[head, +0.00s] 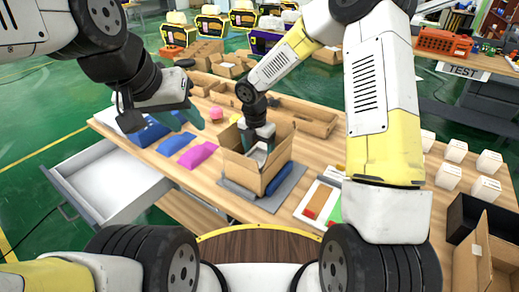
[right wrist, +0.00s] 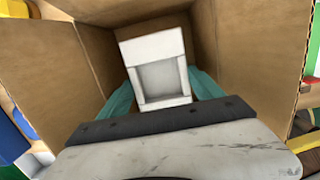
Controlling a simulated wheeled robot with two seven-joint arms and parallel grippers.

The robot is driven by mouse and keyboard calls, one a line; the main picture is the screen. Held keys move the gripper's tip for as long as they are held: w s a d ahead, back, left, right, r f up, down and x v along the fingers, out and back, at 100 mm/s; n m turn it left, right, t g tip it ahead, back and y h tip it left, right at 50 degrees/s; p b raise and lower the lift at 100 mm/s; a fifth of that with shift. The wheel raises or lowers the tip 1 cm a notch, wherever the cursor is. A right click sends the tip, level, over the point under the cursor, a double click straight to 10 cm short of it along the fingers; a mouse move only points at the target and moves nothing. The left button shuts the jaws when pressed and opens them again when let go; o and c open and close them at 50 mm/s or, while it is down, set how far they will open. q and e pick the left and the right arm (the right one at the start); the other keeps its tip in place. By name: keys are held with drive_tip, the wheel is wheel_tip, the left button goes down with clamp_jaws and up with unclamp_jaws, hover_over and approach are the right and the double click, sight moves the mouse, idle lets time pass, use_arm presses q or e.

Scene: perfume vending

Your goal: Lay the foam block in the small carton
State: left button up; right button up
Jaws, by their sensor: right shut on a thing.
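The small carton (head: 263,178) stands open on the wooden table, with its flaps up, on a grey mat (head: 285,190). My right gripper (head: 258,148) reaches down into the carton from above. In the right wrist view, its teal fingers (right wrist: 160,95) are shut on the white foam block (right wrist: 152,48), which has a square recess. The block is inside the carton's walls (right wrist: 255,45), tilted slightly. Whether it touches the carton's floor I cannot tell. My left gripper (head: 183,118) hangs empty above the table's left part, its teal fingers apart.
Blue (head: 176,143) and purple (head: 197,155) pieces lie left of the carton, with a pink item (head: 216,113) behind. A long cardboard tray (head: 305,115) lies behind it. A white tray (head: 320,200) is to its right. An open drawer (head: 110,182) juts out at left.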

sight(258, 159)
drive_tip(key=shift+f, duration=2.5)
drive_tip(key=shift+f, duration=0.1)
drive_tip(key=o, duration=1.3)
wheel_tip(258, 159, up, 12)
drive_tip(key=s, duration=0.1)
drive_tip(key=shift+s+a, duration=0.15)
drive_tip(key=shift+a, duration=0.25)
